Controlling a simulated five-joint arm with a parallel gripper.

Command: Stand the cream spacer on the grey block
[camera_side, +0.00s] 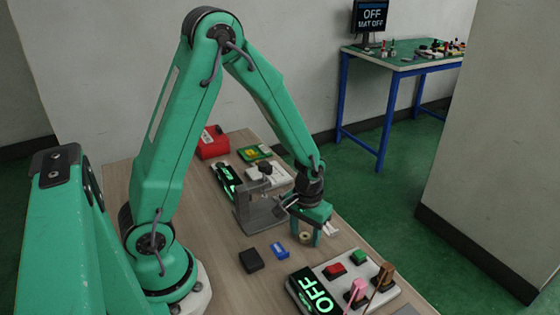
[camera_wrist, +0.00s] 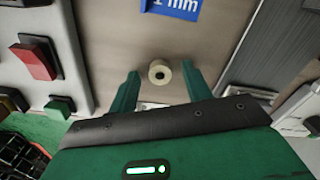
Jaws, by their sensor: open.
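The cream spacer (camera_wrist: 159,72) is a short ring with a dark hole, seen end-on between my fingertips in the wrist view. In the side view the spacer (camera_side: 305,239) is small at my fingers, on or just above the table. My gripper (camera_wrist: 161,70) is open, with a finger on each side of the spacer and a gap showing to both. My gripper also shows in the side view (camera_side: 307,232), pointing down. A dark grey block (camera_side: 251,260) lies on the table, left of the gripper; I cannot tell for sure that it is the task's grey block.
A white panel (camera_side: 340,272) with a red button, a green button and levers is at the front right, beside an OFF display (camera_side: 314,291).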

